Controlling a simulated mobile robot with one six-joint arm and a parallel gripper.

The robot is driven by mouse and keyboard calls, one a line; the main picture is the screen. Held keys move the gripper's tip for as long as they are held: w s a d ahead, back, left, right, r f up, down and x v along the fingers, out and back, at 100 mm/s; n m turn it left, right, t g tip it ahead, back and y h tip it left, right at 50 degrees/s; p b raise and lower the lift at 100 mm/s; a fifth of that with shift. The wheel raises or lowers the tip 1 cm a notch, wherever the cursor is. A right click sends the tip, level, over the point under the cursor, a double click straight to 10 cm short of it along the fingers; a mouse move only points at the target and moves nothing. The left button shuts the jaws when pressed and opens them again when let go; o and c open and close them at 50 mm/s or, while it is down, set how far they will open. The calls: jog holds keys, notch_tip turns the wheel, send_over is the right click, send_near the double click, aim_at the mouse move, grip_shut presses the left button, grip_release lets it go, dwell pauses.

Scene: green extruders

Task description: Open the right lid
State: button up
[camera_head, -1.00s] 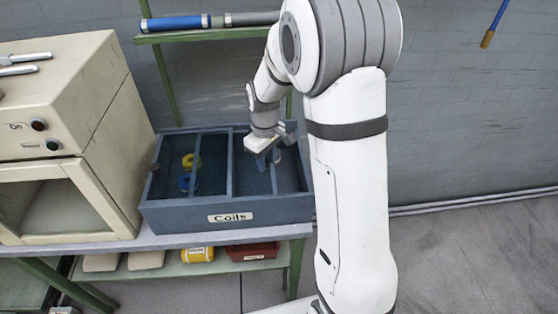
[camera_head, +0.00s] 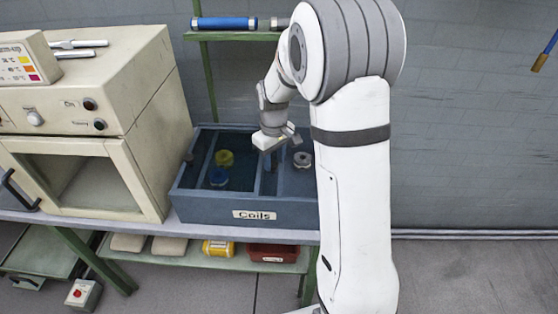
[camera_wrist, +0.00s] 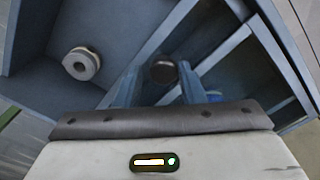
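The blue-grey box (camera_head: 290,212) labelled "Coils" stands on the bench. The right compartment shows uncovered, with a pale grey coil (camera_head: 302,159) inside; the coil also shows in the wrist view (camera_wrist: 80,63). The framed glass lid lies toward the left compartment, and its dark round knob (camera_wrist: 163,72) shows in the wrist view. My gripper (camera_head: 270,160) is over the middle of the box. Its two blue fingers (camera_wrist: 162,80) stand apart on either side of the knob, with small gaps visible. Whether they touch it is hard to tell.
A yellow coil (camera_head: 224,158) and a blue coil (camera_head: 217,177) lie in the left compartment. A beige oven-like machine (camera_head: 90,130) stands left of the box. Yellow and red items lie on the lower shelf.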

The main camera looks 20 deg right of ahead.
jog(key=shift+o, duration=1.3)
jog(key=shift+s+f, duration=0.1)
jog(key=shift+s, duration=0.1)
notch_tip(320, 180, up, 8)
jog(key=shift+f+b, duration=0.1)
jog(key=shift+b, duration=0.3)
jog(key=shift+s, duration=0.1)
jog(key=s+r+m+t, duration=0.1)
jog(key=s+r+m, duration=0.1)
jog(key=s, duration=0.9)
jog(key=s+r+m+t, duration=0.1)
jog(key=s+r+m, duration=0.1)
jog(key=s, duration=1)
jog(key=shift+s+r+m+t, duration=0.15)
jog(key=shift+r+m+t, duration=0.2)
jog(key=shift+m, duration=0.35)
jog(key=shift+f, duration=0.1)
